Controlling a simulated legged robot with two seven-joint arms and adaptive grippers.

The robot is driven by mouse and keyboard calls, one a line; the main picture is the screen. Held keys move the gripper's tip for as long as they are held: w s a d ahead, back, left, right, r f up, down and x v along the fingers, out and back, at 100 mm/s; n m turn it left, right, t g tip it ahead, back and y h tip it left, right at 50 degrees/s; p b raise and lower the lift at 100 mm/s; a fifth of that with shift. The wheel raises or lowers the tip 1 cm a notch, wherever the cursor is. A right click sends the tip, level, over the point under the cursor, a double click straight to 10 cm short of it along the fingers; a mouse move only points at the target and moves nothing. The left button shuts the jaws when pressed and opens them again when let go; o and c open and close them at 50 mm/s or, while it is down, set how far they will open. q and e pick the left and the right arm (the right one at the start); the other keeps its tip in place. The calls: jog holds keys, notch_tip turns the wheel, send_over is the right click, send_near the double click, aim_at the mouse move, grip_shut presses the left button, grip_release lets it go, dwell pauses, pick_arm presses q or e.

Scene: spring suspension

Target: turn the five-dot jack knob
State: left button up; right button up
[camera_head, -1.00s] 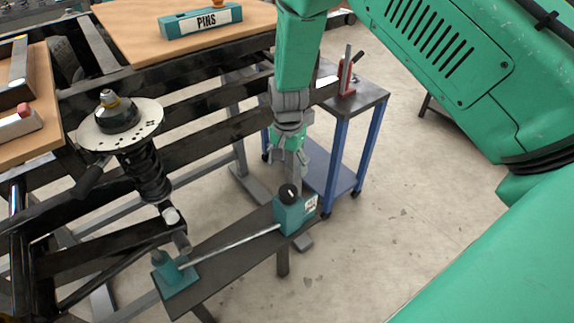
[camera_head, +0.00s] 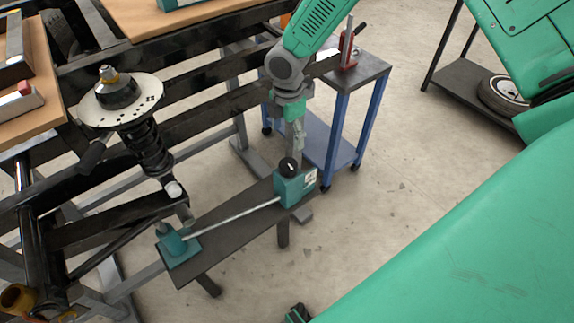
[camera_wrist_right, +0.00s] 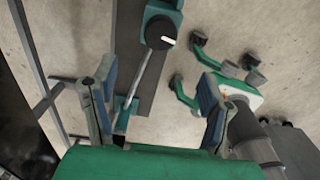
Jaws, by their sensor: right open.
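The jack knob (camera_head: 288,167) is black with a white mark and sits on a teal block (camera_head: 296,188). A pale label (camera_head: 310,180) is on the block, its marks too small to read. My right gripper (camera_head: 297,142) is open just above and behind the knob, apart from it. In the right wrist view the knob (camera_wrist_right: 160,32) lies ahead, beyond the open fingers (camera_wrist_right: 158,100), with nothing between them.
A rod (camera_head: 232,219) runs from the block to a teal base (camera_head: 178,246) on a dark plate (camera_head: 235,235). A spring strut (camera_head: 150,150) stands left. A blue-legged cart (camera_head: 372,115) is behind. The floor to the right is open.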

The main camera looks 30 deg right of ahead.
aim_at(287, 163)
notch_tip(287, 163, down, 14)
jog(key=shift+r+b, duration=0.15)
jog(key=shift+b, duration=0.7)
jog(key=c, duration=1.2)
